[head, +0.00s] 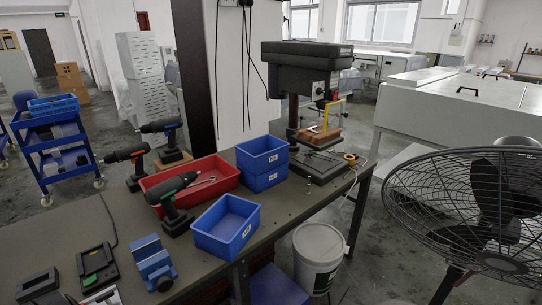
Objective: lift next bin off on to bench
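One open blue bin (226,224) sits alone and looks empty near the front edge of the dark bench (130,222). Behind it, two blue bins are stacked at the back of the bench: the upper bin (263,156) rests on the lower bin (265,180). Another blue bin (53,106) sits on top of the blue trolley (62,137) at the far left, apart from the bench. Neither of my grippers is in view.
A red bin (214,172) with tools, several cordless drills, a charger (97,267) and a blue vise (153,262) crowd the bench. A drill press (305,75) stands at its right end. A white bucket (318,255) and a large fan (480,215) stand right of the bench.

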